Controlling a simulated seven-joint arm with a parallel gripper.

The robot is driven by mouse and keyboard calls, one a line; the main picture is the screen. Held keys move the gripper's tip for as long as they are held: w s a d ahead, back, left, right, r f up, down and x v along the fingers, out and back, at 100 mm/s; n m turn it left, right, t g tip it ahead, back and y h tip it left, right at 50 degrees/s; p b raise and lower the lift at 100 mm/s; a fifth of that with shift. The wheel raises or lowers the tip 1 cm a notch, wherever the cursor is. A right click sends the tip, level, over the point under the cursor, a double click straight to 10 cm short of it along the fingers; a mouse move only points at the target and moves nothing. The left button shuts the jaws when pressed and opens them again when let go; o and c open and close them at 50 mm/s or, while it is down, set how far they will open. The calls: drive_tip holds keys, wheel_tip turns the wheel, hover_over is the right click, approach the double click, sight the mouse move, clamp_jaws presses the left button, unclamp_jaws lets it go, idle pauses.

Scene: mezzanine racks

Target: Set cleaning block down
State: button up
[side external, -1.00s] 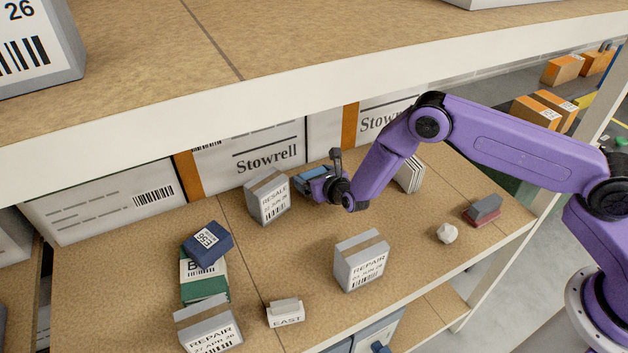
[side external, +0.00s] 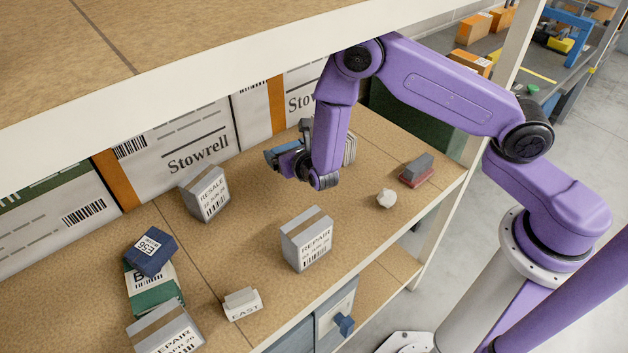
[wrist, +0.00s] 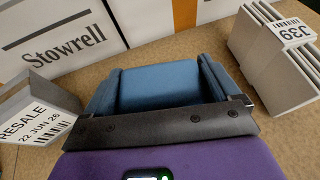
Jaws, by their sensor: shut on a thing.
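My gripper (side external: 284,154) is shut on a blue block, the cleaning block (wrist: 160,86), which fills the space between the two blue fingers in the wrist view. In the side external view the block is a small blue shape at the gripper's left end, partly hidden by it. I cannot tell whether the block touches the board.
Large white Stowrell cartons (side external: 190,135) line the back. A REPAIR box (side external: 307,240), a whitish lump (side external: 386,198) and a grey-and-red block (side external: 416,170) stand forward. An EAST sign (side external: 242,304) and stacked boxes (side external: 150,252) are left. An upper shelf (side external: 200,85) overhangs. Bare board surrounds the REPAIR box.

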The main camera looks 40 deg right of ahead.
drive_tip(key=s+d+m+h, duration=0.2)
drive_tip(key=s+d, duration=0.3)
drive_tip(key=s, duration=0.1)
drive_tip(key=shift+w+d+f, duration=0.1)
drive_tip(key=shift+f, duration=1.65)
drive_tip(key=shift+d+f, duration=0.1)
drive_tip(key=shift+f, duration=1.65)
drive_tip(key=shift+f, duration=0.15)
drive_tip(key=o, duration=0.8)
drive_tip(key=v, duration=0.7)
drive_tip(key=shift+a+r, duration=0.15)
drive_tip(key=shift+r, duration=0.25)
drive_tip(key=shift+s, duration=0.25)
